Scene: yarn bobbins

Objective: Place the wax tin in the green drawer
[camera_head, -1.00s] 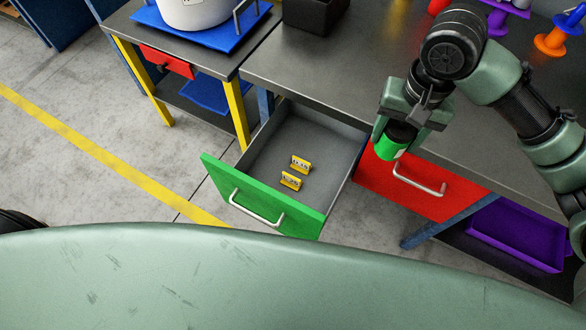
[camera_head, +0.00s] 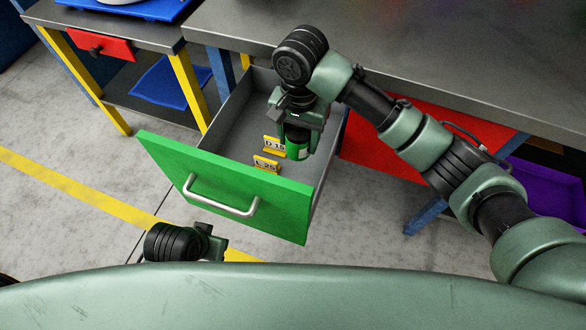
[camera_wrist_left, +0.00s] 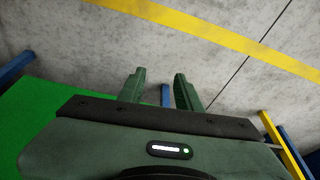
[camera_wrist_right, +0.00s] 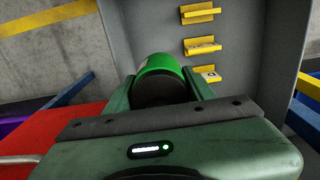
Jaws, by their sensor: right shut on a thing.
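The green drawer (camera_head: 225,185) is pulled open, with a grey interior. The wax tin, a green and dark cylinder (camera_head: 297,152), is held in my right gripper (camera_head: 299,136) over the right side of the drawer's interior. In the right wrist view the tin (camera_wrist_right: 160,66) sits between the fingers, its far end toward the drawer; whether it touches the drawer floor I cannot tell. My left gripper (camera_head: 216,243) is low in front of the drawer front. In the left wrist view its fingers (camera_wrist_left: 159,85) are apart and empty.
Yellow tags (camera_head: 267,163) stand in the drawer close beside the tin. A red drawer (camera_head: 375,150) is to the right, behind my right arm. The workbench (camera_head: 400,50) is above. A side table with a blue tray (camera_head: 165,82) stands left. The floor at left is clear.

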